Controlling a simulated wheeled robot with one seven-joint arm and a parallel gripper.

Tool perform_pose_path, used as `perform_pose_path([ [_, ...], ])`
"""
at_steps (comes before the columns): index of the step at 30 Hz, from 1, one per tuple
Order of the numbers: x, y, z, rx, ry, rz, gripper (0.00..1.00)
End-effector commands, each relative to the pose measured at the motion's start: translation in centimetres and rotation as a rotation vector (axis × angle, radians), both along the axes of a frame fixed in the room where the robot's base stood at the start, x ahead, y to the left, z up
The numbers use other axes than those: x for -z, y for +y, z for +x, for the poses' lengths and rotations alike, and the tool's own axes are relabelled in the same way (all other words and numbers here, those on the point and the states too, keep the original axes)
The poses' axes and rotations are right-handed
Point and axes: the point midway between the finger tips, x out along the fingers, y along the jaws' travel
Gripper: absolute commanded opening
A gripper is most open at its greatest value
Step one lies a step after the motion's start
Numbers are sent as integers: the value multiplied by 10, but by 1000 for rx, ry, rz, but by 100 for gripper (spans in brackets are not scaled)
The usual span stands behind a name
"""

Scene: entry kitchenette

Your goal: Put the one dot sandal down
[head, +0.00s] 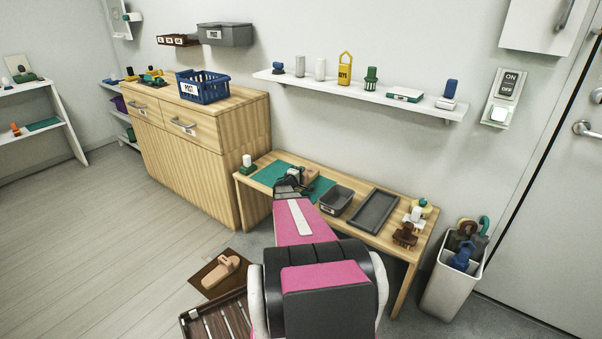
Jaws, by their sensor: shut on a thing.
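My gripper (298,180) is over the low wooden bench, above its green mat. It is shut on a tan-pink thing (311,174), which looks like a sandal. My gripper and arm hide part of it, and I cannot make out a dot on it. I cannot tell whether it touches the mat. A similar tan sandal (222,271) lies on a dark brown mat (203,283) on the floor, left of my arm. Its dots are too small to read.
The bench's green mat (268,174) has a green-and-white stamp-like item (248,165) at its left. A grey bin (337,200), a dark tray (374,210) and small items stand to the right. A slatted rack (215,320) and an umbrella bin (447,290) are on the floor.

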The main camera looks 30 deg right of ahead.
Motion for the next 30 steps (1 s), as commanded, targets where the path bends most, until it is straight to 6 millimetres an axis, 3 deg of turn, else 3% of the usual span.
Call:
perform_pose_path([
  [11,4,0,0,1,0,-1,0],
  [12,3,0,0,1,0,-1,25],
  [13,3,0,0,1,0,-1,35],
  [14,3,0,0,0,0,-1,38],
  [25,3,0,0,0,0,-1,38],
  [30,3,14,-9,-1,0,-1,38],
])
